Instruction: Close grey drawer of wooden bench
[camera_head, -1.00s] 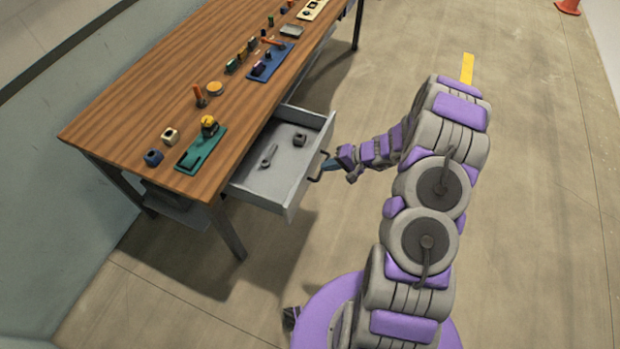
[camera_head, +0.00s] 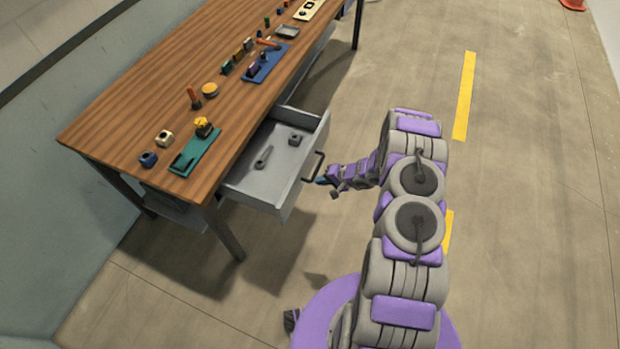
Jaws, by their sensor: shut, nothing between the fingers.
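The grey drawer (camera_head: 240,188) of the wooden bench (camera_head: 150,103) stands pulled out from under the bench's right side. Its dark handle (camera_head: 314,167) is on the front face, to the right. A wrench-like tool (camera_head: 263,157) and a small dark block (camera_head: 295,139) lie inside the drawer. My gripper (camera_head: 322,181) is at the drawer's front, close to the lower part of the handle. It looks shut and holds nothing. It is small here, and I cannot tell whether it touches the handle or the drawer front.
On the bench top are a green tray (camera_head: 196,153), a blue tray (camera_head: 266,63), two small blocks and several other small parts. A bench leg (camera_head: 226,232) stands below the drawer's near side. The floor right of the bench is open, with a yellow line (camera_head: 464,95).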

